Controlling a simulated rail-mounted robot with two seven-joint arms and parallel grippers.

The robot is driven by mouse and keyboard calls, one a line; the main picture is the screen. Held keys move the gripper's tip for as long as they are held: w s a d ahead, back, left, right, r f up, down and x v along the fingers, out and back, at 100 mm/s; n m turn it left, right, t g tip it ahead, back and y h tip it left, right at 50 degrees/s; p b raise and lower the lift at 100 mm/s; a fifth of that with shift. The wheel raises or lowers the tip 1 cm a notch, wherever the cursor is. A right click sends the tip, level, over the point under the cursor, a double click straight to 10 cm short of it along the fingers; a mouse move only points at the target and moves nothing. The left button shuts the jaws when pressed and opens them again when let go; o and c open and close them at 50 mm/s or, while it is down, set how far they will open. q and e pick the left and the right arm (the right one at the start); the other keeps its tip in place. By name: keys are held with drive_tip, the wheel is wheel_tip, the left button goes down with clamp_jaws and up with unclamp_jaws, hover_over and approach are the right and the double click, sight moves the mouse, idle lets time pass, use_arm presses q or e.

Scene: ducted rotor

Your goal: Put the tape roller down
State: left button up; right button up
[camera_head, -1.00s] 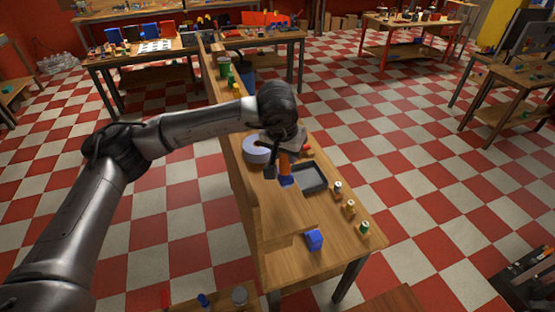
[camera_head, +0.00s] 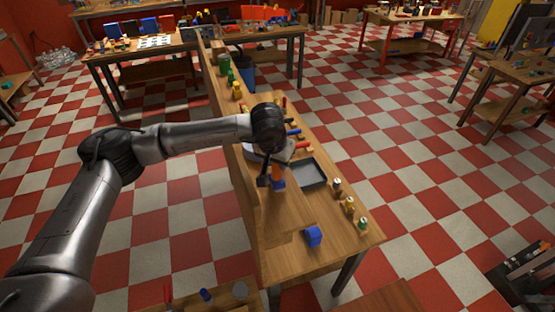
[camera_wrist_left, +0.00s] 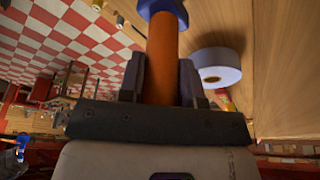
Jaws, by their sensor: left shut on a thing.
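The tape roller shows as an orange handle (camera_head: 276,172) with a blue end (camera_head: 279,185). My left gripper (camera_head: 271,178) is shut on the orange handle, over the long wooden bench (camera_head: 290,213). In the left wrist view the orange handle (camera_wrist_left: 163,55) stands between the two dark fingers of my left gripper (camera_wrist_left: 163,80), with the blue end (camera_wrist_left: 163,9) beyond the fingertips. Whether the blue end touches the bench top, I cannot tell. My right gripper is out of view.
A pale roll (camera_wrist_left: 217,67) lies close beside the gripper. A dark grey tray (camera_head: 311,175) is just right of the tape roller. A blue block (camera_head: 313,236) and several small canisters (camera_head: 348,205) stand nearer the front. Bench top between the tape roller and the blue block is bare.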

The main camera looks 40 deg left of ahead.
use_arm(q)
drive_tip(key=o, duration=1)
drive_tip(key=shift+f, duration=0.1)
drive_tip(key=b+v, duration=0.2)
drive_tip(key=v, duration=0.2)
drive_tip(key=shift+s+r, duration=0.15)
drive_tip(key=shift+r, duration=0.1)
drive_tip(key=b+v, duration=0.1)
drive_tip(key=v, duration=0.8)
